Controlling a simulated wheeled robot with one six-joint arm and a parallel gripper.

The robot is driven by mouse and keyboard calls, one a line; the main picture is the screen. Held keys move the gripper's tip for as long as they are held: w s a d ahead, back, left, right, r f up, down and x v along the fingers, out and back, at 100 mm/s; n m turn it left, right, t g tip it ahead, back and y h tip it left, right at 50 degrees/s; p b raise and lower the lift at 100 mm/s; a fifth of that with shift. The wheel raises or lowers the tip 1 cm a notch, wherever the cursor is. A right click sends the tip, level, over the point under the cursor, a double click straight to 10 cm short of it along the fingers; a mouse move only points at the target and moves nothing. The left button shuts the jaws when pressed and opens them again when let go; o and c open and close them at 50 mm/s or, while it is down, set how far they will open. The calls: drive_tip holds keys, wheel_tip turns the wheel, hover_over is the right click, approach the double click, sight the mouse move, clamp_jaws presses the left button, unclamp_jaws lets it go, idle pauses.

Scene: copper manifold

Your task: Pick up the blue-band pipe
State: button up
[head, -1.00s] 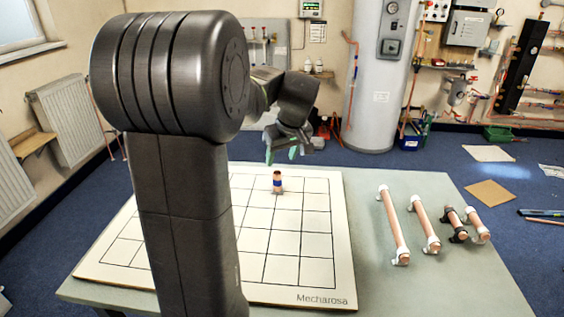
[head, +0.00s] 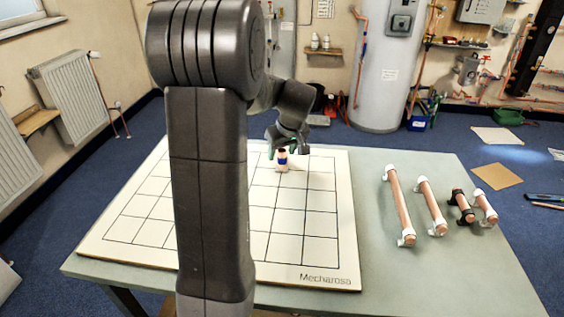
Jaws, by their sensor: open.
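The blue-band pipe (head: 282,160) is a short copper piece with a dark blue band. It stands upright on the white grid board (head: 325,270), towards the board's far side. My gripper (head: 283,148) is open, with green fingertips pointing down. Its fingertips are at about the height of the pipe's top, one to either side of it in the picture. I cannot tell from this view whether the pipe is truly between the fingers or whether they touch it. My own arm covers part of the board's middle.
Several copper pipes lie on the grey-green table (head: 460,270) right of the board: a long one (head: 398,203), a shorter one (head: 431,205) and short ones, including one with black fittings (head: 462,206). Much of the board is bare. A white cylinder (head: 383,80) stands behind the table.

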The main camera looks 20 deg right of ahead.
sight(283, 151)
drive_tip(key=x, duration=0.3)
drive_tip(key=shift+d+f, duration=0.1)
drive_tip(key=shift+f, duration=0.05)
clamp_jaws()
